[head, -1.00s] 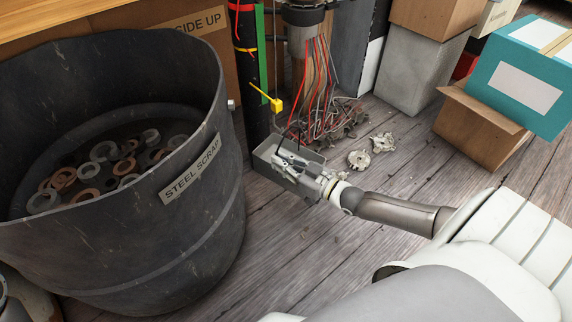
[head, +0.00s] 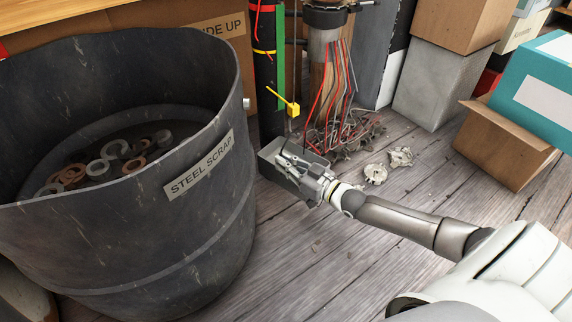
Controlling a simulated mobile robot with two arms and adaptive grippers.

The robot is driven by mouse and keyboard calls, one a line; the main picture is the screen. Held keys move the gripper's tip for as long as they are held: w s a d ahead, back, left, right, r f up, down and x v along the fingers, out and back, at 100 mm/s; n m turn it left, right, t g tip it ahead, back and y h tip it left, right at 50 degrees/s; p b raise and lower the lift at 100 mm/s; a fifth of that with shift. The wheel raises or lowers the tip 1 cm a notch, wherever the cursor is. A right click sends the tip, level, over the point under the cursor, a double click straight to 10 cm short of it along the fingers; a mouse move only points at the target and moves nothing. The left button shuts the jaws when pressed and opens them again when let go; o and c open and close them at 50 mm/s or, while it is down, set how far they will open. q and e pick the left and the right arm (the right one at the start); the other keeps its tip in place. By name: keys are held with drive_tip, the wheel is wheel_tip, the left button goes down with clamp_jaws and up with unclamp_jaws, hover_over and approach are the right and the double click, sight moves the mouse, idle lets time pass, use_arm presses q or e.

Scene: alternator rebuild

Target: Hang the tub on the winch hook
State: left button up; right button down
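The tub is a small grey open box (head: 267,165) beside the foot of the black post, right of the big scrap bin. A thin dark line, perhaps its handle, rises above it. My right gripper (head: 292,160) reaches in from the right and is at the tub, seemingly shut on its near side; the fingertips are small and partly hidden. A yellow piece with a thin arm (head: 293,109) hangs on a thin line just above the tub, apparently the winch hook. It looks apart from the tub. My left gripper is not in view.
A large dark bin labelled STEEL SCRAP (head: 198,172), holding several rings, fills the left. Red and grey wires (head: 338,100) hang behind the tub. Pale metal pieces (head: 376,173) lie on the floor. Cardboard boxes (head: 505,145) stand at right. The front floor is clear.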

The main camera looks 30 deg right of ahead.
drive_tip(key=shift+f, duration=0.2)
idle(0.7)
drive_tip(key=c, duration=1.6)
unclamp_jaws()
drive_tip(key=shift+o, duration=0.2)
drive_tip(key=shift+f, duration=0.1)
drive_tip(key=v, duration=1.2)
